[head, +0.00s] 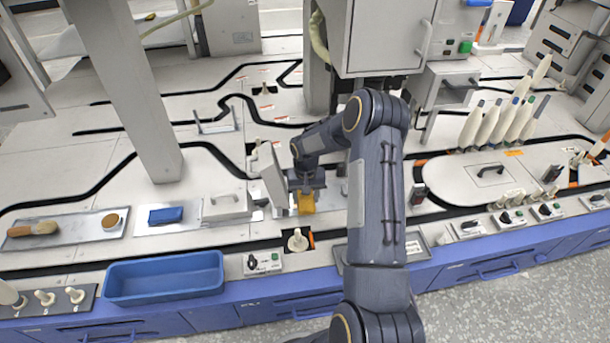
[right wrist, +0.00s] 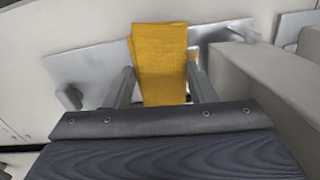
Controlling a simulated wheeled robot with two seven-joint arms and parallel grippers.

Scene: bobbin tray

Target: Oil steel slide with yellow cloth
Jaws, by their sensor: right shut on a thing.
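A yellow cloth (head: 306,203) hangs from my right gripper (head: 306,186), which is shut on it. In the right wrist view the cloth (right wrist: 160,65) sits between the two fingers of my right gripper (right wrist: 162,85). A flat steel plate (right wrist: 90,72), which looks like the steel slide, lies behind and below the cloth. In the head view part of this plate (head: 279,198) shows beside the gripper, and the rest is hidden by the gripper and arm. I cannot tell whether the cloth touches the plate. My left gripper is not in view.
A raised light grey panel (head: 273,176) stands close left of my right gripper. A blue cloth (head: 165,215) lies on a plate further left. A blue bin (head: 163,277) is at the front edge. A white bobbin (head: 298,241) stands just in front of the gripper.

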